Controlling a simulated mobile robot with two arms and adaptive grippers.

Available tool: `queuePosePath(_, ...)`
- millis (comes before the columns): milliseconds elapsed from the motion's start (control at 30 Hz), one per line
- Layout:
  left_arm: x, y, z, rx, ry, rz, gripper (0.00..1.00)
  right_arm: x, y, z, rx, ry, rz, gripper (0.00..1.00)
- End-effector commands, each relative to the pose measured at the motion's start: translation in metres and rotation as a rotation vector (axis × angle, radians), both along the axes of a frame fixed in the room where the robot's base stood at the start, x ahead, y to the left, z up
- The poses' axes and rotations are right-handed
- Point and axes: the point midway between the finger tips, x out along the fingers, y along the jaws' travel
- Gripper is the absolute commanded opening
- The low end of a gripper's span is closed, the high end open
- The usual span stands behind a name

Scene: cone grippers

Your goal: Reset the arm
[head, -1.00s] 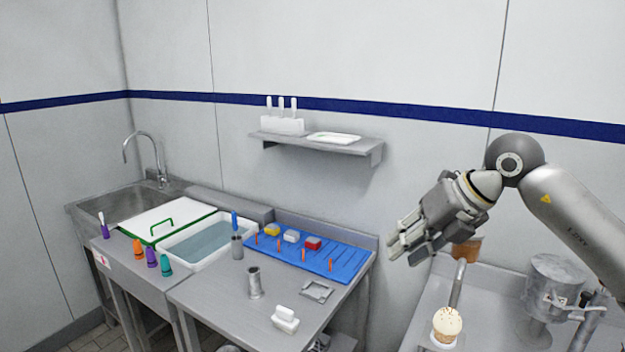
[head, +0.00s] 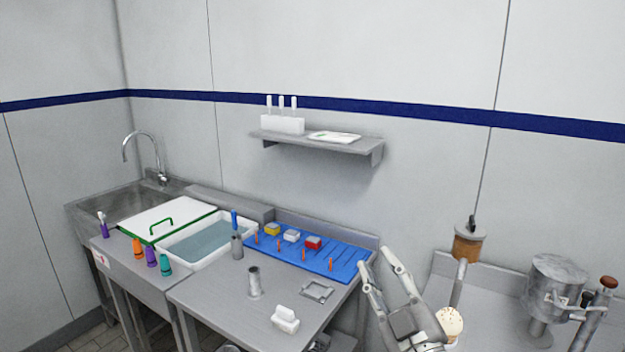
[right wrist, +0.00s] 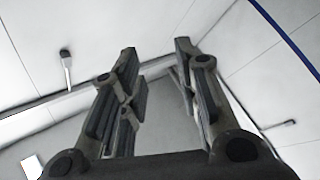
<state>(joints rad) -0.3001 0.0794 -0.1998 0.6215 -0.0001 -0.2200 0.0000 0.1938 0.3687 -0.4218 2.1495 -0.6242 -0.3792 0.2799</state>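My right gripper (head: 379,262) is low in the head view, between the steel table and the right-hand counter, with its fingers pointing up. In the right wrist view the two fingers (right wrist: 160,62) stand apart with nothing between them, so it is open and empty. My left gripper is not in view.
The steel table (head: 215,297) holds a blue mat (head: 345,262), a water tub (head: 165,250) and small tools. A shelf (head: 355,147) hangs on the wall. At right, a cream ball-topped cone (head: 451,322) and a metal pot (head: 556,283) stand close to my right gripper.

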Motion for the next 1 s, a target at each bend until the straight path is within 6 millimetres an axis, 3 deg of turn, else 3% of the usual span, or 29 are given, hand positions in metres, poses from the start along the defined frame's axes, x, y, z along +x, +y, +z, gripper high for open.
queuePosePath(33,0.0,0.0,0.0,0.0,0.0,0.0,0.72,-0.004,-0.017,-0.032,0.059,0.12,-0.059,0.3)
queuePosePath(167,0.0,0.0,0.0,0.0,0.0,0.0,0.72,-0.026,-0.054,-0.116,0.168,0.438,-0.204,0.3)
queuePosePath(300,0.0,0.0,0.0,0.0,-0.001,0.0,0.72,-0.079,-0.08,-0.206,0.243,0.792,-0.323,0.3)
queuePosePath(400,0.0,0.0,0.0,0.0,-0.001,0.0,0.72,-0.127,-0.089,-0.256,0.271,1.022,-0.379,0.3)
queuePosePath(600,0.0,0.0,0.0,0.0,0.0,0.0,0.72,-0.218,-0.091,-0.315,0.289,1.379,-0.433,0.3)
queuePosePath(800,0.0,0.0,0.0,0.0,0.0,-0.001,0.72,-0.299,-0.087,-0.342,0.288,1.655,-0.446,0.3)
queuePosePath(833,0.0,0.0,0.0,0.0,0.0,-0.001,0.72,-0.305,-0.086,-0.347,0.285,1.681,-0.447,0.3)
queuePosePath(1000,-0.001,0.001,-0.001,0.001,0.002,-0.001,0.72,-0.289,-0.085,-0.392,0.277,1.684,-0.451,0.3)
